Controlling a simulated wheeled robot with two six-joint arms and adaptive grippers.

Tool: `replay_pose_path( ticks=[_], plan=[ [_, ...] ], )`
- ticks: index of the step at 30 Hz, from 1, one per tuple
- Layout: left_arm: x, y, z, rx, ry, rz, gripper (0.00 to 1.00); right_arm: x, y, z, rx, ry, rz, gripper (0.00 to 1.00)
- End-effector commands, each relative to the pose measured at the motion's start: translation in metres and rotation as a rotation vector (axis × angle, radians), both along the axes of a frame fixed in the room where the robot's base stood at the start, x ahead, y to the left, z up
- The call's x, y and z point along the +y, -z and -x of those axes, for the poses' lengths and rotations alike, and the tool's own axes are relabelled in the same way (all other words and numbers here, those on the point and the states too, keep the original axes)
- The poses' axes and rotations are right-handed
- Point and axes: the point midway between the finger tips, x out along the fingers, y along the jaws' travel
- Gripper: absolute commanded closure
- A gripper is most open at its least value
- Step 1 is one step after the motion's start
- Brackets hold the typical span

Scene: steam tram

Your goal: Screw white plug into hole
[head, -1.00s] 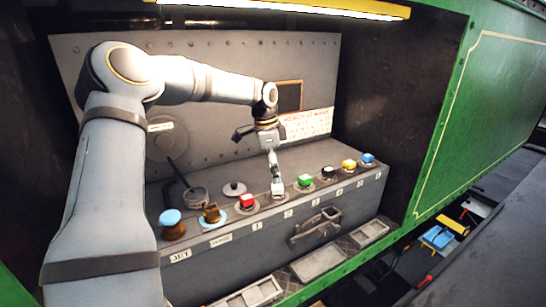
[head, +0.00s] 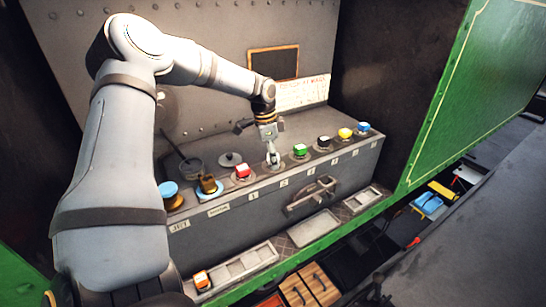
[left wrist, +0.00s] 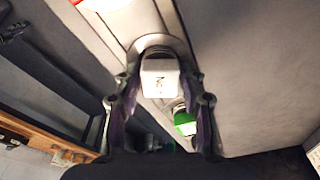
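The white plug (head: 273,163) stands in the row on the dark grey box, between the red plug (head: 242,172) and the green plug (head: 300,151). My left gripper (head: 271,157) points down over it. In the left wrist view the white plug (left wrist: 160,80) has a dark mark on its top and sits at a pale round collar (left wrist: 160,43). The two fingers of my left gripper (left wrist: 161,82) lie close on either side of it and appear shut on it. How deep the plug sits in its hole is hidden. My right gripper is out of view.
Black (head: 323,143), yellow (head: 345,133) and blue (head: 363,128) plugs stand farther right. A blue-topped brass knob (head: 169,194) and a brass fitting (head: 208,186) are at the left. A divided tray (head: 240,268) with an orange-and-white piece (head: 201,281) lies below the box.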

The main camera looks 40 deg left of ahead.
Motion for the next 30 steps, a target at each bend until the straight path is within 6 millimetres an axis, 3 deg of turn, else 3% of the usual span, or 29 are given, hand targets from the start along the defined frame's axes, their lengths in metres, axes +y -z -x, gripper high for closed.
replay_pose_path(
  ticks=[1,6,10,16,22,23,28,30],
  plan=[
    [0.0000,-0.0003,-0.0001,0.000,0.000,0.000,0.78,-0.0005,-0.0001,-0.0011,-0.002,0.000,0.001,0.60],
    [0.0000,-0.0005,-0.0002,-0.001,0.000,0.001,1.00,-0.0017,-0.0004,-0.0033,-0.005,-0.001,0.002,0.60],
    [0.0002,-0.0003,-0.0002,0.000,0.010,0.000,1.00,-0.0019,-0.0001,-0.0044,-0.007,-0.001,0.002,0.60],
    [0.0003,0.0001,-0.0004,0.000,0.200,-0.001,1.00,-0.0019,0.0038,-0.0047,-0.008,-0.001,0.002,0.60],
    [0.0002,-0.0007,-0.0003,-0.001,0.219,0.000,1.00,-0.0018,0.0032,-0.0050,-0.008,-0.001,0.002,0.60],
    [0.0002,-0.0007,-0.0003,-0.001,0.219,0.000,0.56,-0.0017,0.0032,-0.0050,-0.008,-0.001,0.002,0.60],
    [0.0001,-0.0006,-0.0002,-0.001,0.218,0.000,0.34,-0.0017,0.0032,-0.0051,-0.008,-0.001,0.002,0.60],
    [0.0001,-0.0005,-0.0001,-0.001,0.218,0.000,0.34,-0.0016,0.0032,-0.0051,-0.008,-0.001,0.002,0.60]
  ],
)
